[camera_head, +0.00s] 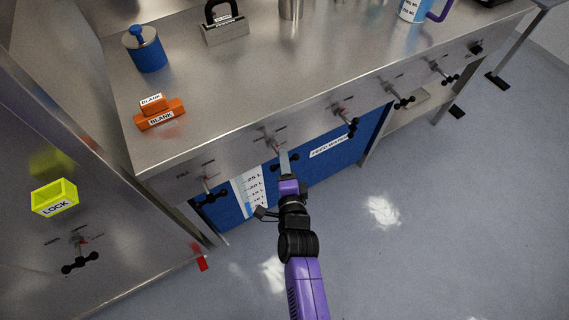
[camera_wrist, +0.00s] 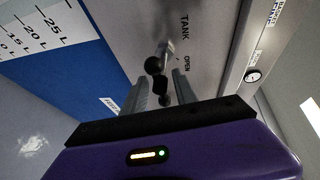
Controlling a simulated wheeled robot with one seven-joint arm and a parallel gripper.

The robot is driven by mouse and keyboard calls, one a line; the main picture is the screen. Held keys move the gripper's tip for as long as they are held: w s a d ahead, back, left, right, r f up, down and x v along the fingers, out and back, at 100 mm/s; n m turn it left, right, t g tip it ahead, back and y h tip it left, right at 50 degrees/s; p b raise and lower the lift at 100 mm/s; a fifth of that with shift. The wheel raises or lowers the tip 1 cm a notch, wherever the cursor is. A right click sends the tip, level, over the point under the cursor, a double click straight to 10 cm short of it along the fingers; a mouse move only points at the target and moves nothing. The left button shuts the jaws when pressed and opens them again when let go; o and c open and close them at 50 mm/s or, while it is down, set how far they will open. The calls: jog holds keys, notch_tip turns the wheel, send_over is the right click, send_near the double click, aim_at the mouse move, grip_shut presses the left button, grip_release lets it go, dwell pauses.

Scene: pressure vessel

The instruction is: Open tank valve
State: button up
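The tank valve (camera_wrist: 157,88) is a dark handle with rounded ends on a metal stem, on a steel panel marked TANK and OPEN in the wrist view. My gripper (camera_wrist: 162,92) has its two grey fingers apart, with part of the handle showing between them; I cannot tell whether they touch it. In the head view my gripper (camera_head: 284,160) reaches up to the valve (camera_head: 294,156) on the bench's front panel and partly hides it.
Similar valves (camera_head: 402,100) line the bench front, with another on the left panel (camera_head: 80,262). A blue tank (camera_head: 232,213) with a litre scale is below. Floor at right is clear.

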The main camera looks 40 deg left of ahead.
grip_shut()
jog(key=shift+f, duration=0.1)
